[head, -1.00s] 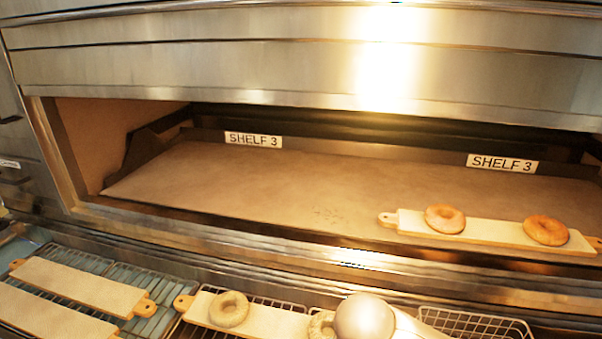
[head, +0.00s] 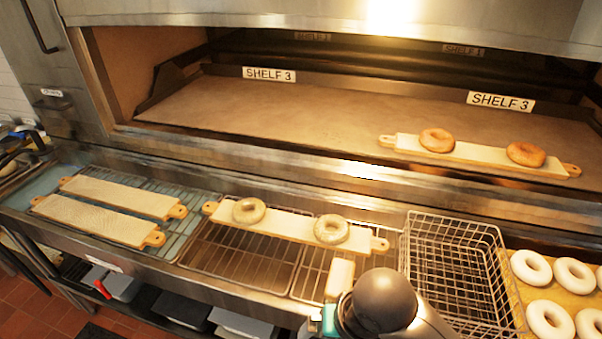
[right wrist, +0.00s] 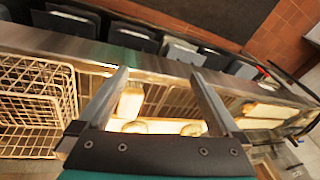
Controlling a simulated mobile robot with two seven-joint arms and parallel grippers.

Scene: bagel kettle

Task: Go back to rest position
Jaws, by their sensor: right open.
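My right arm shows at the bottom of the head view with its round dark link; the gripper's fingers are mostly hidden there. In the right wrist view my right gripper (right wrist: 160,78) is open, its two fingers spread with nothing clamped between them. A wooden board (head: 285,225) with two pale bagels (head: 249,211) (head: 331,229) lies on the counter rack, just beyond my right arm. A second board (head: 470,155) with two browned bagels (head: 437,140) (head: 525,154) lies inside the oven on shelf 3. My left gripper is in neither view.
Two empty boards (head: 125,196) (head: 95,220) lie on the rack at left. A wire basket (head: 455,260) stands right of my arm. Several white raw bagels (head: 530,267) lie on a tray at far right. A pale block (head: 340,278) is close to my right arm.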

